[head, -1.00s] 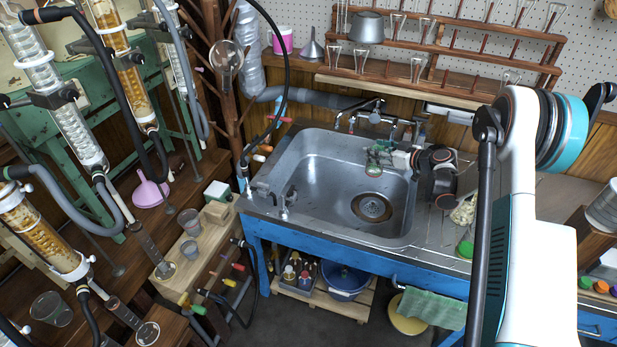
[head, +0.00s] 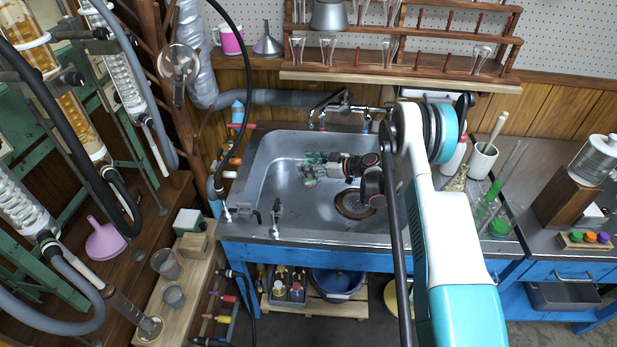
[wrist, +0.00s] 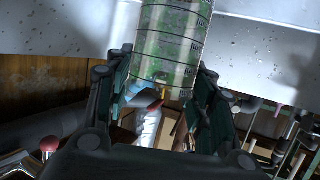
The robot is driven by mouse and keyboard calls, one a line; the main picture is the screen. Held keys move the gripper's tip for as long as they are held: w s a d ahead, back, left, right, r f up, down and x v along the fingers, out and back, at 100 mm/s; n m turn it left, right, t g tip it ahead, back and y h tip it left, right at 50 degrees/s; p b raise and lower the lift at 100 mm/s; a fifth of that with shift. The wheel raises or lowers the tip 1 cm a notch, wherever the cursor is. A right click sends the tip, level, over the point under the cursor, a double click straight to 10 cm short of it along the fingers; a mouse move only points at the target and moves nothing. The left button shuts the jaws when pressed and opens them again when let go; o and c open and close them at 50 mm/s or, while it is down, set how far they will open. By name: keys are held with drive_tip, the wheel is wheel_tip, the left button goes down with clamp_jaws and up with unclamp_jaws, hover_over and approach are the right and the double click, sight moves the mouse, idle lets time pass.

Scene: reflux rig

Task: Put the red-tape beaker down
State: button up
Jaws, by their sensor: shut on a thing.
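My gripper (head: 316,168) is over the left-middle part of the steel sink (head: 262,190), and its dark fingers also show in the wrist view (wrist: 162,88). They are shut on the beaker (wrist: 170,45), a clear cylinder with dark ring lines and a mottled green look, one finger on each side. In the head view, the beaker (head: 309,183) is small and partly hidden by the fingers. I cannot make out red tape on it, or whether it touches the sink.
The faucet (head: 345,108) stands behind the sink. A wooden bench with two cups (head: 166,263) and a white-and-green box (head: 187,221) is left of the sink. Glassware (head: 500,205) crowds the counter at right. Hoses and glass columns fill the left side.

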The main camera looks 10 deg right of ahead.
drive_tip(key=shift+f+b, duration=0.7)
drive_tip(key=shift+f, duration=1.3)
drive_tip(key=o, duration=1.5)
drive_tip(key=shift+s+d+r, duration=0.15)
drive_tip(key=shift+p+v, duration=2.2)
drive_tip(key=shift+v, duration=3.7)
